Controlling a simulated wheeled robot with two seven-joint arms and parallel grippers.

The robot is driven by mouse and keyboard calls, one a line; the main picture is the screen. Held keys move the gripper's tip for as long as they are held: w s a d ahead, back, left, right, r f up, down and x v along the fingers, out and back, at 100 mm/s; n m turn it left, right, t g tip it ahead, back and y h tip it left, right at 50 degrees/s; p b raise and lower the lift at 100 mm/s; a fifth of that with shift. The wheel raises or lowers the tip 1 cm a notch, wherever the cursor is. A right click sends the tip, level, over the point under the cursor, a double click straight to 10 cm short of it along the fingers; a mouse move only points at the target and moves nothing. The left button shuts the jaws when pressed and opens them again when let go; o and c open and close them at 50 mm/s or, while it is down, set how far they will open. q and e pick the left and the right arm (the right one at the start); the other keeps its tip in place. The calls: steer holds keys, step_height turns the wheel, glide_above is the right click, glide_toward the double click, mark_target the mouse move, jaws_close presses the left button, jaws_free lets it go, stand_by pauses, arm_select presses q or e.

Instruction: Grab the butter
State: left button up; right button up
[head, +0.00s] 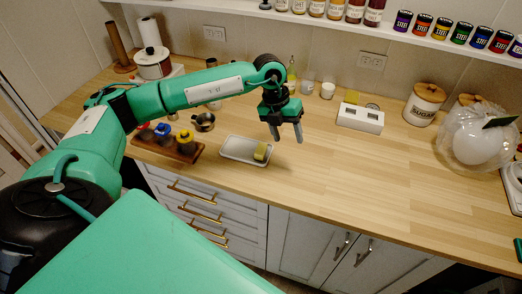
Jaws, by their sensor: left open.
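The butter (260,152) looks like a small yellow block. It sits at the right end of a shallow white tray (236,153) near the front edge of the wooden counter. My left gripper (287,136) points down with its fingers apart and nothing between them. In the picture it is just above and to the right of the butter, apart from it. The exact height of the fingers over the counter is hard to tell. My right gripper is not in view.
A wooden rack with colored-top jars (185,143) and a small metal pot (204,122) stand left of the tray. A white toaster-like box (360,118) and a sugar canister (424,104) stand toward the back right.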

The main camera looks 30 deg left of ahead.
arm_select(q)
steer(key=a+r+n+y, duration=0.2)
steer(key=a+y, duration=0.1)
steer(key=a, duration=0.6)
steer(key=p, duration=0.3)
glide_above(261, 148)
steer(key=shift+y, duration=0.3)
step_height(261, 148, down, 8)
steer(key=shift+s+a, duration=0.1)
steer(key=shift+a, duration=0.05)
steer(key=shift+f+p, duration=0.45)
steer(key=shift+f, duration=0.05)
step_height(261, 148, down, 4)
steer(key=shift+p, duration=1.05)
steer(key=shift+f, duration=0.25)
steer(key=c, duration=1.1)
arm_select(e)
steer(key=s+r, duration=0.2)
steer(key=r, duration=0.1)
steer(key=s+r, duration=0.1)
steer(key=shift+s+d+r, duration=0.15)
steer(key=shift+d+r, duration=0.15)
arm_select(q)
steer(key=shift+o, duration=0.2)
steer(key=shift+r, duration=0.1)
